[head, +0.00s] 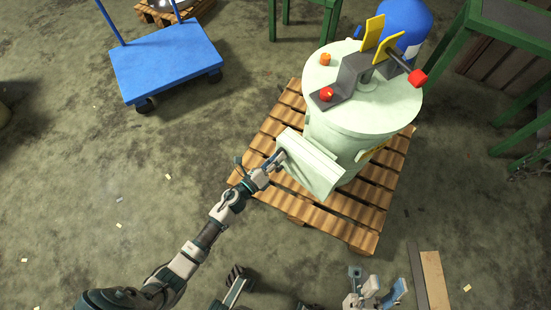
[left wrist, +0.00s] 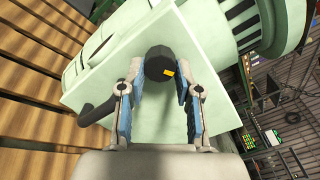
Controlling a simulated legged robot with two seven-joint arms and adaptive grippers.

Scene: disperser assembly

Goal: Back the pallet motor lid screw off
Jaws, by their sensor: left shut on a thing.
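A pale green vessel (head: 345,140) stands on a wooden pallet (head: 335,222). The flat, pale green lid plate (head: 312,163) is on its near side; it also fills the middle of the left wrist view (left wrist: 160,105). A black round screw head (left wrist: 160,64) with a yellow mark sits at this plate. My left gripper (left wrist: 160,82) is shut on the screw head, with blue pads on both sides of it. In the head view my left gripper (head: 274,162) is at the plate's left side, and the screw is hidden there. My right gripper (head: 378,284) is open and empty at the bottom.
A second black knob or handle (left wrist: 97,112) sticks out near the plate's lower left edge. A blue cart (head: 165,60) stands at the upper left. Green frames (head: 480,50) stand at the right. Boards (head: 432,280) lie at the lower right. The floor left of the pallet is mostly clear.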

